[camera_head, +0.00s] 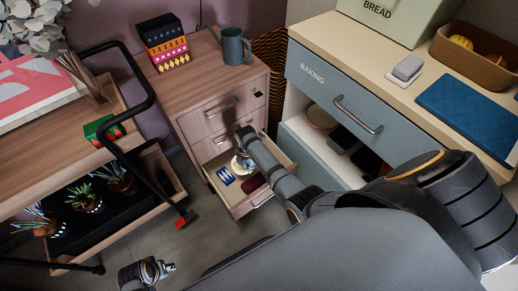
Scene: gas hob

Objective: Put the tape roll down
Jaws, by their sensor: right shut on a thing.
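The small wooden drawer cabinet (190,95) has its lowest drawer (246,207) pulled open. My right arm reaches in from the right, and my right gripper (242,160) points down at this open drawer. It is shut on the tape roll (239,167), a pale ring partly hidden by the gripper and wrist. Whether the roll touches the drawer bottom cannot be told. My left gripper (166,268) is low in the picture, over the floor and away from the drawer; its fingers are too small to read.
In the drawer lie a blue-and-white packet (225,176) and a dark red item (253,183). The blue BAKING drawer unit (325,85) is close on the right, and a plant cart (80,215) is left.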

